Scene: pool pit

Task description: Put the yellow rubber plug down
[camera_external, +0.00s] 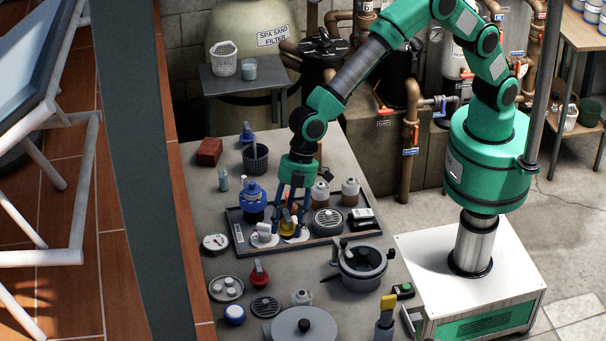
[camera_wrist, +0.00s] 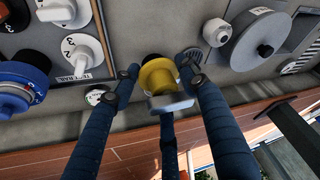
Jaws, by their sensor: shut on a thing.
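The yellow rubber plug (camera_wrist: 157,76) sits between the blue fingers of my gripper (camera_wrist: 161,70) in the wrist view, with its grey part toward the camera. In the external view the yellow plug (camera_external: 286,228) shows low between the fingers of my gripper (camera_external: 290,229), which points down over the dark tray (camera_external: 325,241). The gripper is shut on the plug. The fingers partly cover it, and I cannot tell whether its underside touches anything.
A blue-topped jar (camera_external: 253,203) stands left of the gripper. White valve handles (camera_wrist: 82,51) lie close to the fingers. A grey pot (camera_external: 361,264) stands in front of the tray.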

